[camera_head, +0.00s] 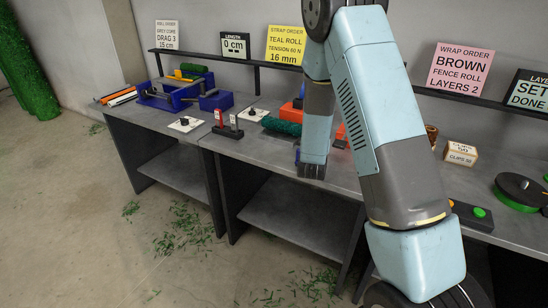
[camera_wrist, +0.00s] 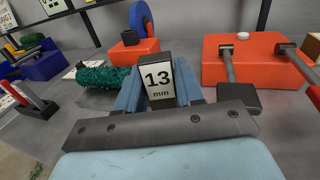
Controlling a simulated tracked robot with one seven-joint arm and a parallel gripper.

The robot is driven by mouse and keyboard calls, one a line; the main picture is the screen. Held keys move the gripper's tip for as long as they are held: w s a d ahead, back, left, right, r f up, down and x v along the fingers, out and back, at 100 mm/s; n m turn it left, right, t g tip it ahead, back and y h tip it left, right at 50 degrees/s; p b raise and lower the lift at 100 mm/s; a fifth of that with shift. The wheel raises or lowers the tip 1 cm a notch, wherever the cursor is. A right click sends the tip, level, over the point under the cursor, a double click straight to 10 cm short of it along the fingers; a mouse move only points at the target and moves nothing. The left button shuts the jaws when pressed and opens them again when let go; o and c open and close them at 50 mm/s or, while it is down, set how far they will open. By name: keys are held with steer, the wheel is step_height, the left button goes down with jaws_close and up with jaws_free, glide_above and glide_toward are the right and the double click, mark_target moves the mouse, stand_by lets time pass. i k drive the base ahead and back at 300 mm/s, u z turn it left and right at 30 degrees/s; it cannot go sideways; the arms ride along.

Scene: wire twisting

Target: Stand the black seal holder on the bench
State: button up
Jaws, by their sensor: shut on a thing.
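In the head view my arm hides the holder and most of the gripper.
A green mesh roll (camera_wrist: 103,77) lies close left of the gripper. An orange block with a blue disc (camera_wrist: 141,22) stands behind. A large orange fixture with dark rods (camera_wrist: 255,72) is at the right. A block with red and black posts (camera_head: 227,128) stands further left.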

mark_target(256, 149)
steer(key=u, duration=0.05)
steer(key=k, duration=0.75)
steer(key=z, duration=1.75)
steer(key=i, duration=0.15)
steer(key=u, duration=2.95)
steer(key=i, duration=0.65)
steer(key=u, duration=0.05)
steer(key=i, duration=0.6)
steer(key=z, duration=4.1)
steer(key=k, duration=0.15)
steer(key=u, duration=2.6)
steer(key=i, duration=0.2)
steer(key=z, duration=0.3)
